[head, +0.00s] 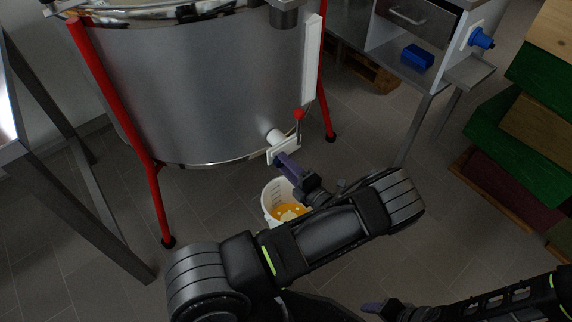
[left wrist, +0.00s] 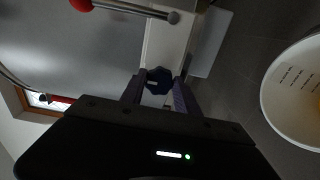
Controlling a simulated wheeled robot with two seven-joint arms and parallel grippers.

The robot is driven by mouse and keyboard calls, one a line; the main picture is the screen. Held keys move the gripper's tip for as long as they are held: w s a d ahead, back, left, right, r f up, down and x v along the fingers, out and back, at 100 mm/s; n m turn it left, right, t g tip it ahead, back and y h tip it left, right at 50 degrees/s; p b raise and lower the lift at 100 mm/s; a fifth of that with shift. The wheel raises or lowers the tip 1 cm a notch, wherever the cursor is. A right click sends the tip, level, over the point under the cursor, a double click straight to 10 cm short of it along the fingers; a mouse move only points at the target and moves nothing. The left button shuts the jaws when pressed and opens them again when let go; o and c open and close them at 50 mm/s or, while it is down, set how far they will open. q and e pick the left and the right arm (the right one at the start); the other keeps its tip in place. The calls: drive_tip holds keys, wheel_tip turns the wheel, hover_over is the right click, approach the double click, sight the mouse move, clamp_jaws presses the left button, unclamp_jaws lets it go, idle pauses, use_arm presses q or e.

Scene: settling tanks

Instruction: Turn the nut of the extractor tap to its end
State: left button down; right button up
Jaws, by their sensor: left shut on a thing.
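The extractor is a big steel drum (head: 210,85) on red legs. Its white tap (head: 275,136) sticks out low at its front right, with a red-knobbed lever (head: 299,114) above it. In the left wrist view the tap's dark blue nut (left wrist: 159,80) sits between my fingers, and the lever's red knob (left wrist: 82,5) shows at the top. My left gripper (head: 284,160) is at the tap, shut on the nut, which the fingers hide in the head view. My right gripper (head: 372,308) is low at the bottom, far from the tap; its jaw opening is unclear.
A white bucket (head: 270,199) with yellow-orange contents stands on the floor below the tap, partly behind my left arm. A steel table (head: 70,185) is at left. A cabinet with a blue box (head: 417,56) is at back right. Green and wooden boxes (head: 500,130) are stacked at right.

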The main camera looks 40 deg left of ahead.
use_arm(q)
drive_tip(key=c, duration=0.9)
unclamp_jaws()
drive_tip(key=shift+d, duration=0.1)
drive_tip(key=v, duration=0.7)
drive_tip(key=shift+d, duration=0.35)
drive_tip(key=shift+s, duration=0.15)
